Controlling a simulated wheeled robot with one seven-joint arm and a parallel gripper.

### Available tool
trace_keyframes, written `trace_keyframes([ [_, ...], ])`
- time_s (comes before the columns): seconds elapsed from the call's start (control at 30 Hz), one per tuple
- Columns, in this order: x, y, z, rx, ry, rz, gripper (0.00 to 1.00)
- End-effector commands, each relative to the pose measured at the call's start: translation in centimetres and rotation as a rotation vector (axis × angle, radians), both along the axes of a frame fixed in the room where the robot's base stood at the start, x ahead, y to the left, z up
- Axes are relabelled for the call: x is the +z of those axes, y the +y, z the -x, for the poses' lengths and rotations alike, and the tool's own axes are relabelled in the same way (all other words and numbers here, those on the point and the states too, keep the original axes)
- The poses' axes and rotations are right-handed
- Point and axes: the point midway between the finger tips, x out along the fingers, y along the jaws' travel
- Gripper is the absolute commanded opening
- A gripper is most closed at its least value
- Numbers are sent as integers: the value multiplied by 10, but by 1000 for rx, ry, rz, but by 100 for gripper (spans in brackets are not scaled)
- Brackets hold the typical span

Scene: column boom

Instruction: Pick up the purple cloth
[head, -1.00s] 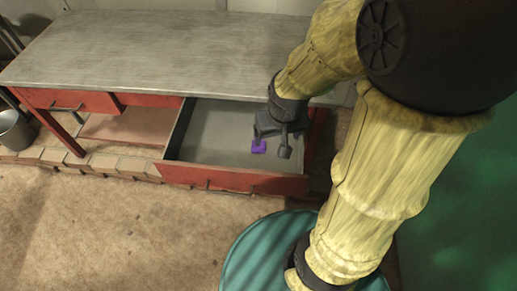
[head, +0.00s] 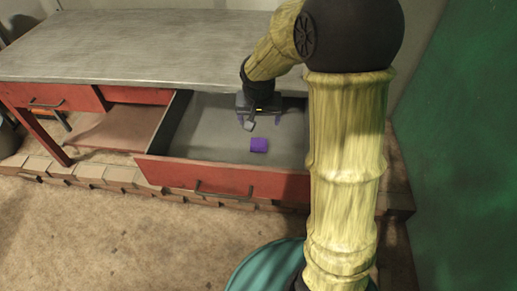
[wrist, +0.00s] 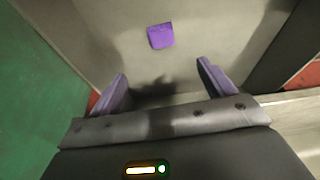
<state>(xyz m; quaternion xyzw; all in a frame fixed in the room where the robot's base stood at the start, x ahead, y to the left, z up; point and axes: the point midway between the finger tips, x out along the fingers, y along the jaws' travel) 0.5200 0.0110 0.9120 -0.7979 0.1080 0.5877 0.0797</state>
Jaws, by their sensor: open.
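The purple cloth (head: 259,145) is a small folded square lying on the grey floor of the open drawer (head: 225,182). It also shows in the wrist view (wrist: 160,36), ahead of the fingers and near the top middle. My gripper (head: 262,119) is over the drawer, behind the cloth in the head view. In the wrist view my gripper (wrist: 164,88) is open, its two purple-faced fingers wide apart with nothing between them. The cloth is apart from the fingers and fully in sight.
The drawer's red front and side walls surround the cloth. The grey tabletop (head: 140,45) overhangs the back of the drawer. A green wall (head: 460,160) stands at the right. A teal round object (head: 262,265) is at the bottom. The floor in front is clear at the left.

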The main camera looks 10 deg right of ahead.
Motion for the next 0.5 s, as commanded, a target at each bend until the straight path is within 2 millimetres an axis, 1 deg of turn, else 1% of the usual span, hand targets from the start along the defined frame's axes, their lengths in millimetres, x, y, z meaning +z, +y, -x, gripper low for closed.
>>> trace_keyframes([
  [0.17, 0, 0, 0, 1, 1, 0, 82],
  [0.27, -7, -1, -1, 1, 3, 0, 82],
  [0.37, -20, -2, -5, 2, 5, 0, 82],
  [0.5, -45, -3, -11, 2, 6, 0, 82],
])
